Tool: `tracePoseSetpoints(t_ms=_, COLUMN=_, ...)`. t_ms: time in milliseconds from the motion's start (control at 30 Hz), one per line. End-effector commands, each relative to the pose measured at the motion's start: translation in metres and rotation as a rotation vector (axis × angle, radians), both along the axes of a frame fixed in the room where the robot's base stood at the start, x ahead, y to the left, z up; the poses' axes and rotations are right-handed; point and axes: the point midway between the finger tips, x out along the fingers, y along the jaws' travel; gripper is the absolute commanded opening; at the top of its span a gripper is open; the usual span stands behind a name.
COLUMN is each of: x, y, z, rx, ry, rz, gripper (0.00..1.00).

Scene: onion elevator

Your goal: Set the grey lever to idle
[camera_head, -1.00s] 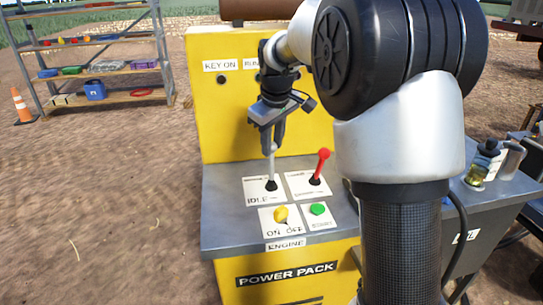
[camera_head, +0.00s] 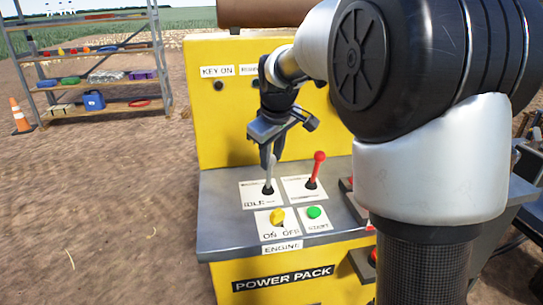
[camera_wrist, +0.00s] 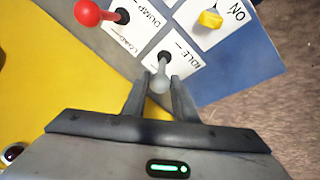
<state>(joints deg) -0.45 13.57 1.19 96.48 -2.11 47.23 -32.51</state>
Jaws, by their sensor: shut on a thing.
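The grey lever (camera_head: 269,175) stands on the left white plate of the yellow power pack's grey shelf; the plate's IDLE label (camera_head: 256,204) is at its near edge. In the wrist view the lever's rounded grey knob (camera_wrist: 160,83) sits between the two fingers of my gripper (camera_wrist: 160,90). In the head view my gripper (camera_head: 268,160) comes down from above and is shut on the top of the lever. The lever looks close to upright, leaning slightly. The fingers hide part of its top in the head view.
A red-knobbed lever (camera_head: 318,169) stands close to the right of the grey one. A yellow switch (camera_head: 277,215) and a green button (camera_head: 314,212) sit in front. The yellow back panel (camera_head: 222,120) rises behind. A shelf rack (camera_head: 95,80) stands far left.

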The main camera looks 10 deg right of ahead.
Motion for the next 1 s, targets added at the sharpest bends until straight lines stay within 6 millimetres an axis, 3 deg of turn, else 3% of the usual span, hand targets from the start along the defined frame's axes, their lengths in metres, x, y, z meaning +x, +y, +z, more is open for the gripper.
tracePoseSetpoints(t_ms=67, x=-0.007, y=0.002, z=-0.009, rx=0.002, ry=0.028, rz=0.001, gripper=0.0)
tracePoseSetpoints(t_ms=100, x=-0.007, y=0.002, z=-0.009, rx=0.002, ry=0.028, rz=0.001, gripper=0.31)
tracePoseSetpoints(t_ms=200, x=-0.006, y=0.002, z=-0.008, rx=0.001, ry=0.026, rz=0.001, gripper=0.44)
tracePoseSetpoints(t_ms=567, x=-0.005, y=0.001, z=0.001, rx=0.0, ry=0.015, rz=0.0, gripper=0.44)
tracePoseSetpoints(t_ms=767, x=-0.017, y=0.001, z=0.034, rx=0.001, ry=0.012, rz=0.0, gripper=0.44)
tracePoseSetpoints(t_ms=1000, x=-0.039, y=0.002, z=0.09, rx=0.001, ry=0.013, rz=0.0, gripper=0.44)
